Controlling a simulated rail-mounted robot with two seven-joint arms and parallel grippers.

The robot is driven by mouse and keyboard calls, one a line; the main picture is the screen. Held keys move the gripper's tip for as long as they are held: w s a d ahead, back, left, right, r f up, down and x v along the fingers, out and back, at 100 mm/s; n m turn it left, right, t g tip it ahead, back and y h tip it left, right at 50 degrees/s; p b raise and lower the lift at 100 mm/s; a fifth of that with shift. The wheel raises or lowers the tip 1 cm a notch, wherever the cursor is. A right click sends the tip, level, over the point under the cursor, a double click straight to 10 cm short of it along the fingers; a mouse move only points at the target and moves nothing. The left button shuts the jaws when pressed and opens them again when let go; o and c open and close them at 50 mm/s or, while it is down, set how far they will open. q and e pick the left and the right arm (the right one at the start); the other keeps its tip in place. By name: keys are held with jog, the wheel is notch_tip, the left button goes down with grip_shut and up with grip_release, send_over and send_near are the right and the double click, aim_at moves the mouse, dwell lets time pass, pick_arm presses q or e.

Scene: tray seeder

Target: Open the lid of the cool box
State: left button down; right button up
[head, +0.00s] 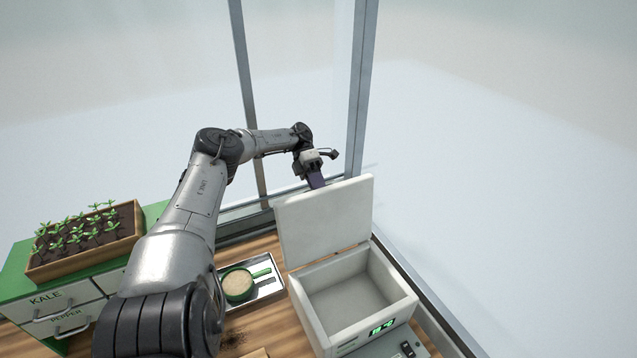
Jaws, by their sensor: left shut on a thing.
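The white cool box (403,292) stands on the wooden bench at the right, with a lit green display on its front. Its lid (325,222) is raised and stands steeply up at the back, so the grey inside shows and looks empty. My left gripper (316,182) is at the top edge of the lid, shut on it. The fingertips are partly hidden behind the lid's edge. My right gripper is out of view.
A seedling tray (84,265) sits on a green cabinet with KALE and PEPPER drawers at the left. A metal tray (267,291) with a green scoop (238,284) of pale grains lies beside the box. Window posts rise behind the lid.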

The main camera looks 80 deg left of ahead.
pick_arm(q)
jog(key=shift+s+d+f, duration=0.1)
jog(key=shift+s+f, duration=0.05)
jog(key=shift+f, duration=0.6)
jog(key=c, duration=1.5)
grip_release()
jog(key=o, duration=0.3)
jog(key=shift+d, duration=0.2)
jog(key=shift+o, duration=0.2)
jog(key=shift+r, duration=0.1)
jog(key=shift+r, duration=0.1)
notch_tip(320, 180, up, 4)
jog(key=shift+d+r, duration=0.1)
jog(key=shift+d, duration=0.05)
jog(key=w+d+r+b, duration=0.1)
jog(key=w+d+r, duration=0.5)
jog(key=d, duration=0.3)
jog(key=shift+w+r, duration=0.25)
jog(key=shift+w, duration=0.15)
